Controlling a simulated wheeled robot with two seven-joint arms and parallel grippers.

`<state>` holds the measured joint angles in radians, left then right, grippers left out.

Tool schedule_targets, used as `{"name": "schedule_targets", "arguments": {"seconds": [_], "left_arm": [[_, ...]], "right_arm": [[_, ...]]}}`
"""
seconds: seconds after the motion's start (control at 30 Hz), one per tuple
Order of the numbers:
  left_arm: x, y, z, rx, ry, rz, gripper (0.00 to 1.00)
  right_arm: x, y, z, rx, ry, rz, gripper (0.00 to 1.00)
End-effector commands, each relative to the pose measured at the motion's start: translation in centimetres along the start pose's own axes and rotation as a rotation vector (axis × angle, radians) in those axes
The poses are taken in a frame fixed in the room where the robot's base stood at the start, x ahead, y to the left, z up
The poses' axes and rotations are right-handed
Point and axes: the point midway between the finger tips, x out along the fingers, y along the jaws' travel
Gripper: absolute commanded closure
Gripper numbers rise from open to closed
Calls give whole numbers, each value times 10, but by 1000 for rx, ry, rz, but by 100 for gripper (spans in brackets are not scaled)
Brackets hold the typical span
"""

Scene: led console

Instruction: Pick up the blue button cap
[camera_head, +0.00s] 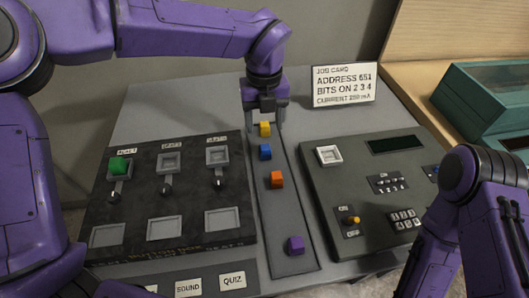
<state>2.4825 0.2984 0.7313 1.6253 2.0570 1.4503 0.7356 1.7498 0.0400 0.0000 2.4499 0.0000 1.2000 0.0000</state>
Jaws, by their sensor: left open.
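The blue button cap (265,152) sits on the grey strip (291,219) in the middle of the console, between the yellow cap (265,129) behind it and the orange cap (276,179) in front. My left gripper (265,116) points down at the far end of the strip, behind the blue cap. It is open, with its fingertips close to the yellow cap; whether they touch it I cannot tell. My right arm shows at the lower right, but its gripper is out of view.
A purple cap (295,244) lies at the strip's near end. The dark button box (183,246) at left bears switches and a green cap (120,166). A grey panel (369,163) with a display stands right. A job card (343,85) stands behind. A teal box (479,100) is far right.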

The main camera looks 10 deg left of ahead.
Motion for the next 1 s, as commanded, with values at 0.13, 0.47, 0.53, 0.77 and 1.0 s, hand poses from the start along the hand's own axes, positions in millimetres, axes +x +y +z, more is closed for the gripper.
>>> {"name": "schedule_targets", "arguments": {"seconds": [0.13, 0.47, 0.53, 0.77, 1.0], "left_arm": [[18, 0, 0, 0, 0, 0, 38], [68, -2, -5, -1, 0, 0, 38], [72, -2, -5, -2, -1, -2, 38], [73, -2, -5, -2, -2, -2, 55], [72, -2, -5, -2, -2, -2, 98]], "right_arm": [[-5, 0, -2, 0, 0, 0, 57], [-20, 2, -8, 0, 0, 0, 57], [-20, 2, -8, 0, 0, 0, 57], [-19, 2, -8, 0, 0, 0, 57], [-19, 2, -8, 0, 0, 0, 57]]}}
